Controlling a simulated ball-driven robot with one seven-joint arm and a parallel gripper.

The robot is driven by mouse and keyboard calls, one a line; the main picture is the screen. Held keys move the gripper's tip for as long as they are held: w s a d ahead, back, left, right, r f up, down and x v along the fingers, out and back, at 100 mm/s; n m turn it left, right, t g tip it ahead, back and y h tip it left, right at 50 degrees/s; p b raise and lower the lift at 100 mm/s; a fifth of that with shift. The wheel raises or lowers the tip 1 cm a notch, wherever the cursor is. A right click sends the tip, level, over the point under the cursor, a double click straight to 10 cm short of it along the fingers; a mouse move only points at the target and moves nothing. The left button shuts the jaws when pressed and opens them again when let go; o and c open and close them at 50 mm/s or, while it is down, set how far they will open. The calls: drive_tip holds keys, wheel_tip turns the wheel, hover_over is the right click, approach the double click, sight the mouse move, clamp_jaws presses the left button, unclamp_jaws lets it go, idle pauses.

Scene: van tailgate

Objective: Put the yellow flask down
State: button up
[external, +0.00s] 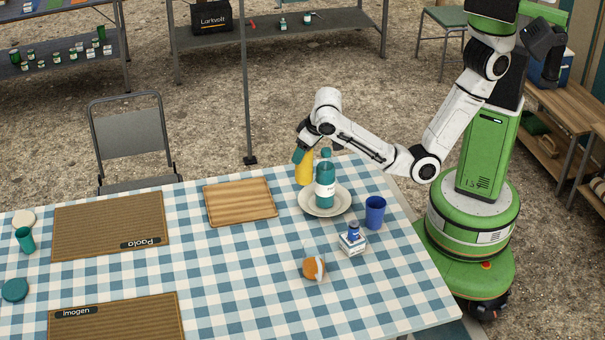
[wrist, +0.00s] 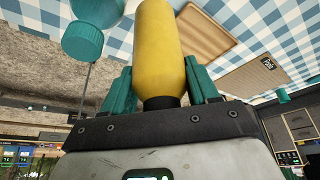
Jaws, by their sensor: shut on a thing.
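The yellow flask (external: 304,169) is upright near the far edge of the checked table, just behind a white plate. My gripper (external: 303,154) is shut on its upper part from above. In the wrist view the yellow flask (wrist: 157,48) sits between the teal fingers of my gripper (wrist: 160,92). I cannot tell whether its base touches the table, as the plate and a teal bottle stand close in front.
A teal bottle (external: 325,187) stands on the white plate (external: 346,206); its cap (wrist: 82,42) shows close by in the wrist view. A wooden tray (external: 240,201) lies to the left.

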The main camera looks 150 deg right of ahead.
drive_tip(key=w+a, duration=0.3)
drive_tip(key=a, duration=0.4)
drive_tip(key=w+d+f+b, duration=0.1)
drive_tip(key=w+d+f, duration=0.5)
drive_tip(key=w+f, duration=0.6)
drive_tip(key=shift+w+d, duration=0.2)
drive_tip(key=shift+d, duration=0.2)
drive_tip(key=shift+f+b, duration=0.15)
drive_tip(key=shift+b, duration=0.2)
drive_tip(key=o, duration=1.2)
